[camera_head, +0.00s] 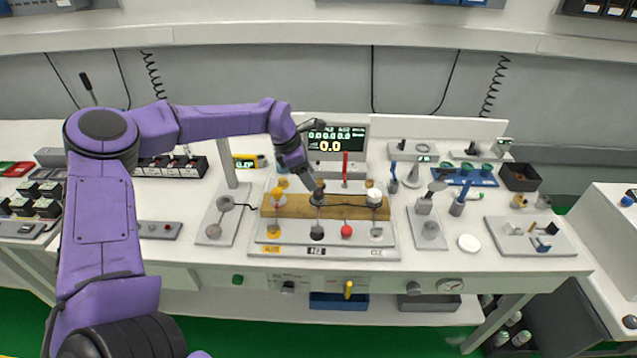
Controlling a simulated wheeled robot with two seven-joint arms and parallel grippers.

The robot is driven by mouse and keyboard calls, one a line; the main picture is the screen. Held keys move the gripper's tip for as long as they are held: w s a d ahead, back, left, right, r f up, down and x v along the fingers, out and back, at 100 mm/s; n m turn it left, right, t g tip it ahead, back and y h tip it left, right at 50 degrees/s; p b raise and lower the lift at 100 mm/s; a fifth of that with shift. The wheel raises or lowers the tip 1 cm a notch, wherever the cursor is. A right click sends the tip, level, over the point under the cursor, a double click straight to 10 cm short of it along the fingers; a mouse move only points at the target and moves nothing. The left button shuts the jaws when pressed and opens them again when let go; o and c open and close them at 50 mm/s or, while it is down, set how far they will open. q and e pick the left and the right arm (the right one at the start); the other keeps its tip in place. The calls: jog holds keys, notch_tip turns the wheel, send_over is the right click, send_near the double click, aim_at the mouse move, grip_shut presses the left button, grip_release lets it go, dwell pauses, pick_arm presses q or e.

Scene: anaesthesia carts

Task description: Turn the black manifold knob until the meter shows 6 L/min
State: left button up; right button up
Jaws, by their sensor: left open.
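The manifold is a wooden block (345,207) on a light panel in the middle of the bench. My right gripper is out of view.
A grey plate with a valve (222,215) is at left, a round white disc (469,243) at right.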

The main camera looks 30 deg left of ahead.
aim_at(319, 191)
pick_arm(q)
jog(key=x, duration=0.4)
jog(key=p+x, duration=0.1)
jog(key=x, duration=0.2)
jog(key=shift+w+a+r, duration=0.1)
jog(key=shift+w, duration=0.15)
jog(key=shift+s+r, duration=0.25)
jog(key=shift+s, duration=0.15)
jog(key=c, duration=0.3)
jog(key=shift+f, duration=0.1)
jog(key=c, duration=0.7)
jog(key=shift+c, duration=0.2)
